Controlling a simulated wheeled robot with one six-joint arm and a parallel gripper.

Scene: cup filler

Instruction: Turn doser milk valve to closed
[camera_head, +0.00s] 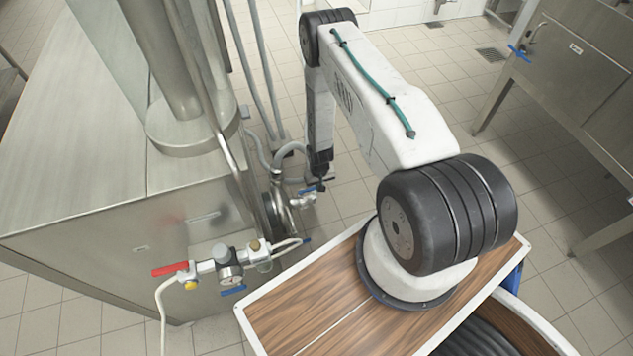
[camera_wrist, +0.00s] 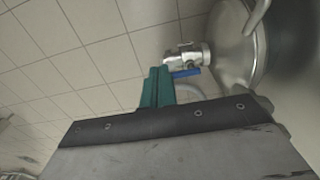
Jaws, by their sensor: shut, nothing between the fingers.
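A silver valve (camera_head: 303,201) with a small blue handle (camera_head: 307,190) sits on the side of the steel machine, low beside its pipes. It also shows in the wrist view as a silver fitting (camera_wrist: 188,58), with the blue handle (camera_wrist: 187,72) lying across just below it. My gripper (camera_head: 320,187) is right beside this valve, at the handle's right in the head view. In the wrist view the teal fingers (camera_wrist: 158,72) are shut and empty, with their tips at the handle's left end. I cannot tell whether they touch it.
The large steel machine (camera_head: 70,170) fills the left. A pipe assembly with a red handle (camera_head: 170,269), a gauge (camera_head: 230,273) and another blue handle (camera_head: 234,290) projects from its front. A steel cabinet (camera_head: 580,60) stands at the right. Tiled floor lies between.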

